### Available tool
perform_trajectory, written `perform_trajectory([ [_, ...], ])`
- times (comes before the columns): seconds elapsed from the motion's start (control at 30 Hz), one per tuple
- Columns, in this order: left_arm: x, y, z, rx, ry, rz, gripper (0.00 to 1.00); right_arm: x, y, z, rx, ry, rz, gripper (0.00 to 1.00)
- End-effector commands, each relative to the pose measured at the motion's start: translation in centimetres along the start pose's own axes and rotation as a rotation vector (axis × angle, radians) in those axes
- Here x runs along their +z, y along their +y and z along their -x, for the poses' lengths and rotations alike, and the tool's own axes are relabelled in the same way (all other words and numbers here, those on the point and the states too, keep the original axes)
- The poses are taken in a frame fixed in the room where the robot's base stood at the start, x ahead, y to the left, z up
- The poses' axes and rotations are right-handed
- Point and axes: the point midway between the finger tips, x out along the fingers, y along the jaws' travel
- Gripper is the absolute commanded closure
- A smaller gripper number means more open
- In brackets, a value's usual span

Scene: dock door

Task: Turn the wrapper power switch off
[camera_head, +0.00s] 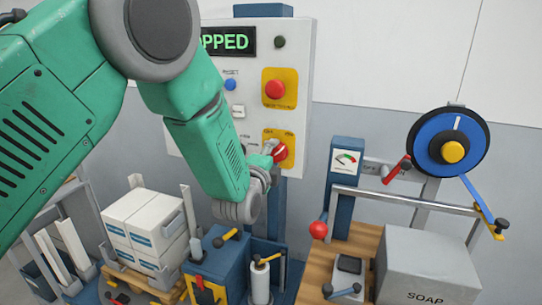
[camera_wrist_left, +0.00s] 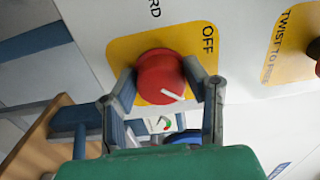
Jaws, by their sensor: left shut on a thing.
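The wrapper power switch is a red rotary knob (camera_head: 283,152) on a yellow plate, low on the white control panel. In the left wrist view the knob (camera_wrist_left: 160,77) shows a white pointer line slanting toward the lower right. The word OFF is printed on the yellow plate (camera_wrist_left: 205,35) at the upper right of the knob. My left gripper (camera_head: 271,150) reaches the knob from the left. In the left wrist view the gripper (camera_wrist_left: 165,82) has a finger on each side of the knob and is shut on it. My right gripper is not in view.
The white panel (camera_head: 205,133) also holds a display ending in "OPPED", a blue button (camera_head: 231,84) and a red button (camera_head: 275,89) above the switch. A gauge post (camera_head: 345,185), blue reel (camera_head: 440,145) and grey SOAP box (camera_head: 425,265) stand right. White cartons (camera_head: 142,225) stand lower left.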

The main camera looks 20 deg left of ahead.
Motion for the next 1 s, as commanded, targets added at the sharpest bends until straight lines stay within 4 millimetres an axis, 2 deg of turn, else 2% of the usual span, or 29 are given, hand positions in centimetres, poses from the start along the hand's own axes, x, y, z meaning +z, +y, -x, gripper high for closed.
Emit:
perform_trajectory([
  [0.03,-0.8,0.3,0.1,0.006,0.016,0.008,0.88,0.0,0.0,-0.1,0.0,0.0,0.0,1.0],
  [0.37,-0.7,0.5,0.1,0.009,0.016,0.17,0.88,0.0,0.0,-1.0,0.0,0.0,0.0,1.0],
  [1.0,-0.5,0.5,0.1,0.012,0.012,0.77,0.88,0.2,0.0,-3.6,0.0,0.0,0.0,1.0],
])
